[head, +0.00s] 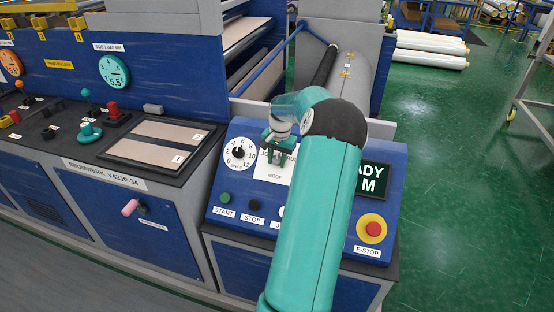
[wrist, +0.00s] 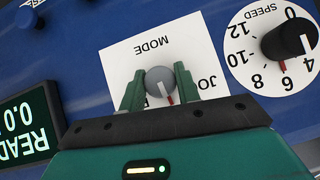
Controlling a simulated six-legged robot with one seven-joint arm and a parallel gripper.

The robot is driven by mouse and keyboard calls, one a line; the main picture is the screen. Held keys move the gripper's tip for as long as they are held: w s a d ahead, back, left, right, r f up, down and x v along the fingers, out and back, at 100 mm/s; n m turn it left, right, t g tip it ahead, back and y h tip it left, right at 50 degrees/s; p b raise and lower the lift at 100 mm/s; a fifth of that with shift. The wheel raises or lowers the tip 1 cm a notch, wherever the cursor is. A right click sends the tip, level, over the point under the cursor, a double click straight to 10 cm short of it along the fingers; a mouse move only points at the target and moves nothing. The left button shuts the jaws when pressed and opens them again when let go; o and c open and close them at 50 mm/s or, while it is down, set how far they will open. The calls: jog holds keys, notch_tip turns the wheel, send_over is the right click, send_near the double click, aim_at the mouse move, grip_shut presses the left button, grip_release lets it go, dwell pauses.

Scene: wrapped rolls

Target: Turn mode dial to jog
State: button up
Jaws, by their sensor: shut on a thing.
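The mode dial (wrist: 160,81) is a small round grey knob with a red pointer line on a white card (wrist: 140,54) marked MODE. In the wrist view the card reads upside down. The red pointer runs down and slightly right, with the letters "JO" to its right; the rest of that label is hidden. My gripper (wrist: 158,88) has its green fingers on either side of the knob, shut on it. In the head view my gripper (head: 278,150) is at the mode card (head: 270,182) and hides the dial.
The speed dial (head: 238,153) is just left of the card. Start (head: 225,198) and stop (head: 253,205) buttons sit below. A READY display (head: 372,180) and the red E-stop (head: 373,229) are to the right, past my arm. A grey roller (head: 350,75) lies behind the panel.

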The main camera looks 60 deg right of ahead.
jog(key=n+g, duration=0.2)
jog(key=n+g+h, duration=0.1)
jog(key=n+g, duration=0.1)
jog(key=n, duration=0.1)
jog(key=shift+w+r, duration=0.15)
jog(key=shift+w, duration=0.05)
jog(key=n+g+h, duration=0.1)
jog(key=n, duration=0.1)
jog(key=n+g+h, duration=0.1)
jog(key=n, duration=0.2)
jog(key=shift+g+h, duration=0.4)
dwell(0.3)
jog(key=o, duration=1)
jog(key=v, duration=1.3)
jog(key=shift+w+a+r, duration=0.2)
